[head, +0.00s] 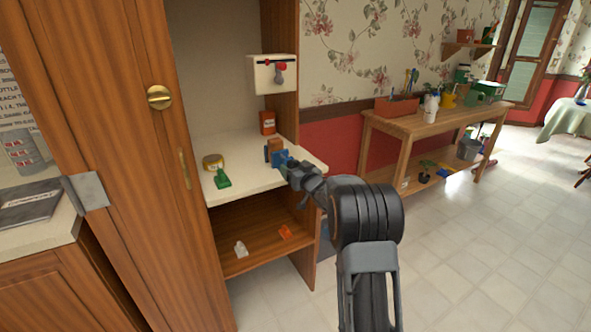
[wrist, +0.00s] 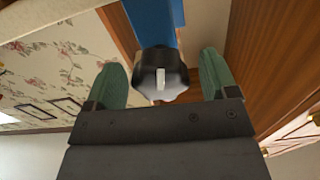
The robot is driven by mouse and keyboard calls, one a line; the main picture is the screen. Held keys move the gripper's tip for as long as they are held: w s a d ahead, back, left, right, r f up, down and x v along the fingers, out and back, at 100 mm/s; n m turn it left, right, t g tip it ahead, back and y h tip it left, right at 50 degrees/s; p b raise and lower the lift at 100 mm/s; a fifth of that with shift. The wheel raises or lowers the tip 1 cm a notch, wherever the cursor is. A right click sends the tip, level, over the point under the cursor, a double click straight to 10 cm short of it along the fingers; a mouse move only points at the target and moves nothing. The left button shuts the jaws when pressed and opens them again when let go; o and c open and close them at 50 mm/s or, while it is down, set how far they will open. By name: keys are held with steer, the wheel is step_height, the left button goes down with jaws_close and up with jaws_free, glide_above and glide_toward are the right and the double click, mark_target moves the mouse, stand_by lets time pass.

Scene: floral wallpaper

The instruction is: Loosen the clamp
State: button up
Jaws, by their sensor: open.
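A blue clamp (head: 280,159) stands on the white shelf inside the wooden cabinet, next to a brown block. In the wrist view its blue body (wrist: 154,20) comes down from the top edge. A black lobed knob (wrist: 160,74) with a pale mark sits at the end of the blue body. My gripper (wrist: 165,85) is open, with one green finger on each side of the knob. Gaps show between the knob and both fingers. In the head view my gripper (head: 292,170) is at the clamp, and my arm hides part of it.
A yellow tape roll (head: 213,162), a green object (head: 222,181) and an orange box (head: 267,122) share the shelf. A white box with a red handle (head: 272,74) hangs above. The wooden cabinet door (head: 110,130) stands at left. The floor (head: 470,250) at right is free.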

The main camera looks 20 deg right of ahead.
steer(key=c, duration=0.9)
steer(key=shift+f+n+b, duration=0.1)
steer(key=shift+n+b, duration=0.2)
steer(key=shift+b, duration=0.05)
